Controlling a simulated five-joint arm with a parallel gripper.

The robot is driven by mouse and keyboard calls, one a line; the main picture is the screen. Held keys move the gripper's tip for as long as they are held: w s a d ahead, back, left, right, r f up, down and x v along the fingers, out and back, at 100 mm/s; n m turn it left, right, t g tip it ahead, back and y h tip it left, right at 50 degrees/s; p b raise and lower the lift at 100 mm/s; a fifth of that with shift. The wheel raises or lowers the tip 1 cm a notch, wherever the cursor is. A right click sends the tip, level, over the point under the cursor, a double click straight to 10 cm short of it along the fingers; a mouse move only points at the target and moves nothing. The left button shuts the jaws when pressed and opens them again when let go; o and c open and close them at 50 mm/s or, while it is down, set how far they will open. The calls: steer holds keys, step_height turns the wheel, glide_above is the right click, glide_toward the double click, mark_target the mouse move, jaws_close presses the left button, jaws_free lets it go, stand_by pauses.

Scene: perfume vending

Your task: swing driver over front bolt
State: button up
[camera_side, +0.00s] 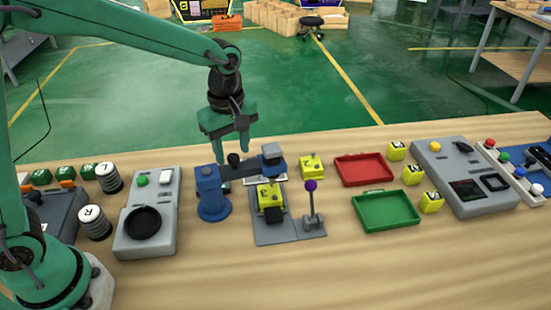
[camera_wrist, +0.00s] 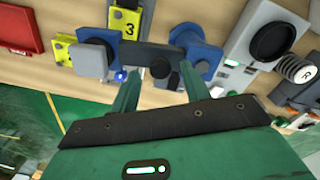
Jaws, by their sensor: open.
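The driver is a dark swing arm (camera_side: 240,171) on a blue post (camera_side: 209,192), with a grey-blue head (camera_side: 272,153) at its right end. The head is over the grey fixture (camera_side: 268,232), at its far side. A yellow block (camera_side: 268,196) sits in the fixture; in the wrist view it shows a 3 (camera_wrist: 127,24). A black knob (camera_wrist: 161,69) stands on the swing arm. My gripper (camera_side: 233,151) is open, pointing down, its fingers on either side of the knob. I cannot tell whether they touch it. The front bolt cannot be made out.
A purple-topped lever (camera_side: 311,186) stands right of the fixture. Another yellow block (camera_side: 312,166), a red tray (camera_side: 363,169) and a green tray (camera_side: 385,210) are further right. A grey box with a black round dish (camera_side: 142,222) stands left of the post. Bare table lies in front.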

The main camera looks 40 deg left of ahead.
mark_target(230, 156)
step_height(230, 156, up, 7)
steer(key=shift+f, duration=0.2)
steer(key=shift+r, duration=0.15)
steer(key=shift+s, duration=0.1)
stand_by(0.3)
steer(key=shift+s+a+r, duration=0.1)
steer(key=shift+a+r, duration=0.1)
steer(key=s+a+r+m+t, duration=0.1)
steer(key=s+a+m+t, duration=0.1)
steer(key=s+a+m, duration=0.3)
steer(key=s+a+r+m+t, duration=0.1)
steer(key=s+a+m+t, duration=0.2)
steer(key=s+m, duration=0.6)
steer(key=s+a, duration=0.2)
steer(key=s, duration=0.1)
steer(key=shift+s+a+m+t, duration=0.15)
steer(key=shift+s+m+t, duration=0.15)
steer(key=shift+m, duration=0.1)
